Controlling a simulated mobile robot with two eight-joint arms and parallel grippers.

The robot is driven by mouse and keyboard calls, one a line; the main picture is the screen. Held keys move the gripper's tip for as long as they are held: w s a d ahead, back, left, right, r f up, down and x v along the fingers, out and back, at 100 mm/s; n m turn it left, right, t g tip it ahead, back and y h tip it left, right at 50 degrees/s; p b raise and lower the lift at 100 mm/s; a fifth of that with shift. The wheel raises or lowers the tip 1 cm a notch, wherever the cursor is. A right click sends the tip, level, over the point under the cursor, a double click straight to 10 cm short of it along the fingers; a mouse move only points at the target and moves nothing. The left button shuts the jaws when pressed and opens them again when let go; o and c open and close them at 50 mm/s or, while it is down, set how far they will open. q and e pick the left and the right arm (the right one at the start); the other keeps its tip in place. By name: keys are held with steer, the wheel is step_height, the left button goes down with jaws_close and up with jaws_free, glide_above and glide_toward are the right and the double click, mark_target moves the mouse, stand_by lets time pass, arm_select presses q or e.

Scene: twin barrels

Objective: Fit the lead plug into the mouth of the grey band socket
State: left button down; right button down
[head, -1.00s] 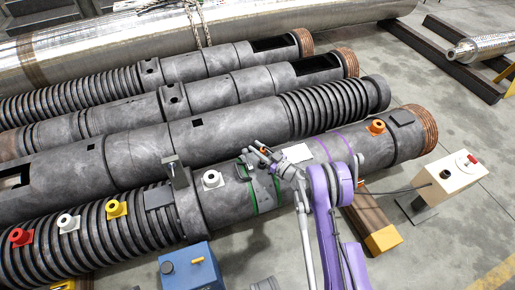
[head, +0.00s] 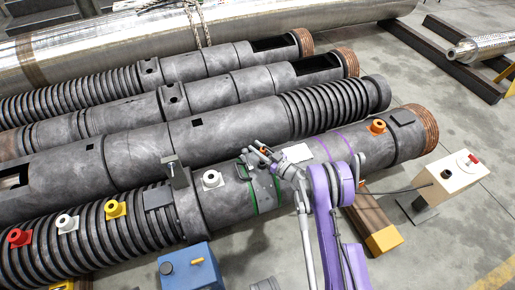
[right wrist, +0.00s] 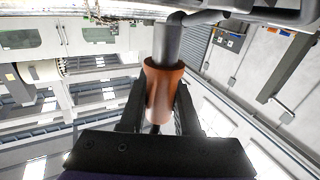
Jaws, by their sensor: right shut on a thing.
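My right gripper (head: 262,150) is over the front barrel, near its green-ringed section. In the right wrist view its jaws (right wrist: 160,112) are shut on the lead plug (right wrist: 163,90), an orange-brown sleeve with a dark grey cylindrical end pointing away from the jaws. In the head view only a small orange bit of the plug shows between the fingers. A pale grey-white socket (head: 211,180) stands on the barrel left of the gripper, apart from it. I cannot tell whether this is the grey band socket. My left gripper is out of view.
The front barrel (head: 225,207) also carries red (head: 19,238), white (head: 67,223), yellow (head: 115,209) and orange (head: 377,126) sockets. A dark handle (head: 243,171) and a metal post (head: 174,172) rise near the gripper. A blue box (head: 187,270) and a cream box (head: 455,180) stand in front.

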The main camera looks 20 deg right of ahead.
steer(key=shift+f, duration=0.1)
stand_by(0.3)
steer(key=shift+f+b, duration=0.35)
steer(key=shift+f+b, duration=0.5)
steer(key=shift+f, duration=0.1)
steer(key=shift+w+f, duration=0.1)
steer(key=shift+f, duration=0.7)
steer(key=c, duration=0.5)
jaws_free()
steer(key=shift+c, duration=0.2)
steer(key=p+v, duration=0.2)
steer(key=v, duration=0.8)
steer(key=shift+s+d, duration=0.15)
steer(key=shift+s, duration=0.25)
